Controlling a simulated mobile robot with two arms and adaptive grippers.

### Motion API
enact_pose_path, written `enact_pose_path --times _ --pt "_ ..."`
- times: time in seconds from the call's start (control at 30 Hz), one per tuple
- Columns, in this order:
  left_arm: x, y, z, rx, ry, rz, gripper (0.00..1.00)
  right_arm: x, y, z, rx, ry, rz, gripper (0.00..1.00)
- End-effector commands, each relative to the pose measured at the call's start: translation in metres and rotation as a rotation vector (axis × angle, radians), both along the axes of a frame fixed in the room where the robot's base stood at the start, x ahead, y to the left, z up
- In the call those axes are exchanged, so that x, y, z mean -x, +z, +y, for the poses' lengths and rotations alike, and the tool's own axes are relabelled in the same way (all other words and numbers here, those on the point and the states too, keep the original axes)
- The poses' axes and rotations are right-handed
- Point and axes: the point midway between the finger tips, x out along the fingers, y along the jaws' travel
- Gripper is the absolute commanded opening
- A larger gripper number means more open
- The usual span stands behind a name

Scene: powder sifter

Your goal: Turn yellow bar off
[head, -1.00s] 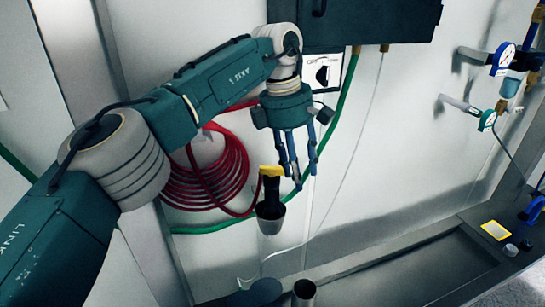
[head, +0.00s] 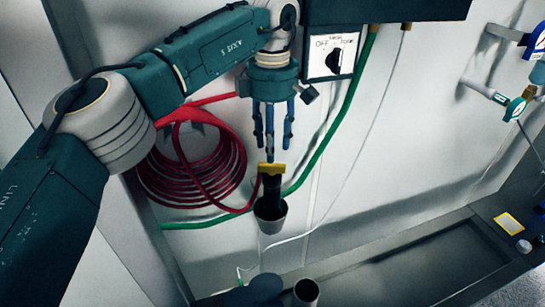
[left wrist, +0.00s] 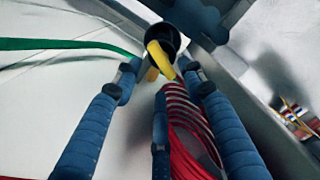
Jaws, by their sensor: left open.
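The yellow bar (head: 272,169) sits across the top of a black fitting that stands in a grey metal cup (head: 271,210) in front of the wall. In the left wrist view the yellow bar (left wrist: 160,60) shows beyond the fingers, in front of the dark round fitting. My left gripper (head: 272,150) points down just above the yellow bar, with its blue fingers apart and nothing between them. In the left wrist view the open fingers (left wrist: 158,95) reach toward the bar. I cannot tell whether a fingertip touches it. My right gripper is not in view.
A red coiled hose (head: 190,180) hangs on the wall to the left. A green hose (head: 335,135) runs down behind the bar. A switch plate (head: 331,55) is above right. An open metal cup (head: 306,292) stands below, and a trough (head: 440,265) lies at right.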

Motion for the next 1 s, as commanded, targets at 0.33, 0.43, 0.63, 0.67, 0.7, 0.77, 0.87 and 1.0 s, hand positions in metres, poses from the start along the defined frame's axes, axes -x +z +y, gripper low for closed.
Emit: enact_pose_path --times 0.33,0.43,0.63,0.67,0.7,0.77,0.87,1.0 --pt "0.000 -0.047 0.000 0.001 0.001 0.002 0.41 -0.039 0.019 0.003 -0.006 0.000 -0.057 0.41" --pt "0.000 -0.051 0.000 0.001 0.000 0.000 0.41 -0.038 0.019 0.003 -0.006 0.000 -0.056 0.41" --pt "0.000 -0.052 0.000 0.001 0.000 -0.001 0.41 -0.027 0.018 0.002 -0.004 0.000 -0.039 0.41" --pt "0.000 -0.052 0.000 0.001 0.000 -0.001 0.41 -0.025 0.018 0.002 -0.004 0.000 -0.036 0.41" --pt "0.000 -0.052 0.000 0.001 0.000 -0.001 0.37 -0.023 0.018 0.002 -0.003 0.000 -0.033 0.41" --pt "0.000 -0.052 0.000 0.001 0.001 -0.001 0.25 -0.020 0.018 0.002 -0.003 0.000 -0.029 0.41" --pt "0.000 -0.052 0.000 0.001 0.000 -0.001 0.05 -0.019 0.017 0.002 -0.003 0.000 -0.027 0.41" --pt "0.000 -0.052 0.000 0.001 0.001 -0.001 0.00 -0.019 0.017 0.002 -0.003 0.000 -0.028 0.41"
